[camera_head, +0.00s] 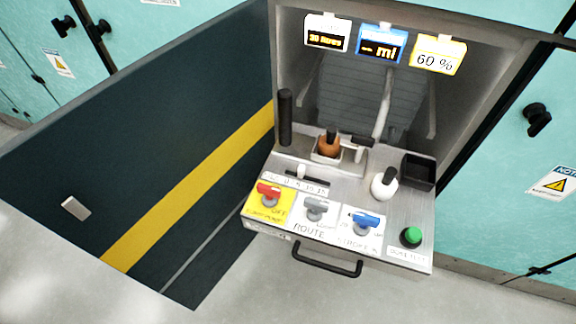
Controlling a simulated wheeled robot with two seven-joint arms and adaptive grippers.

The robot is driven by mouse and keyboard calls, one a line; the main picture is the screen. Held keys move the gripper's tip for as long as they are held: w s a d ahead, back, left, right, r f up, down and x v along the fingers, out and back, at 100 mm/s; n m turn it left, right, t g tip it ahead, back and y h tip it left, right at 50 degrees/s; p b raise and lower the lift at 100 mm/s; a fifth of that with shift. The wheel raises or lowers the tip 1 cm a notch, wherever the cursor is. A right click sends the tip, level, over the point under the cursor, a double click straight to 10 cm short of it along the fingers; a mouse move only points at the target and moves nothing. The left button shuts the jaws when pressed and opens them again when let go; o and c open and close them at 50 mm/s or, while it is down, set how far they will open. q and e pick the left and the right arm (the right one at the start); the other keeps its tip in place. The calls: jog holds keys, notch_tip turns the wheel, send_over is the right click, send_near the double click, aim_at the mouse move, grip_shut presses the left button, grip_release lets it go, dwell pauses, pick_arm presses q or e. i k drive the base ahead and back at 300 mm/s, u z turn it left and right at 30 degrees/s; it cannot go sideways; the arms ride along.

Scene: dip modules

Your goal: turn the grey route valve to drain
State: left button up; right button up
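The grey route valve (316,207) sits at the front of the metal panel (345,178), on a white plate (309,230) lettered "ROUTE". Its grey handle lies roughly crosswise. The small lettering beside it is too blurred to read fully, so I cannot tell which mark the handle points to. A red valve (268,192) on a yellow plate stands to its left. A blue valve (364,222) stands to its right. Neither of my grippers shows in the head view.
A green button (411,237), a white bottle (384,184), a brown bottle (330,144) and a black bin (418,171) are on the panel. A black handle (327,259) juts from its front. A dark door (150,170) with a yellow stripe stands at left. Three displays hang above.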

aim_at(316, 206)
jog(key=k, duration=1.3)
jog(key=u, duration=0.75)
jog(key=i, duration=1.35)
jog(key=z, duration=0.2)
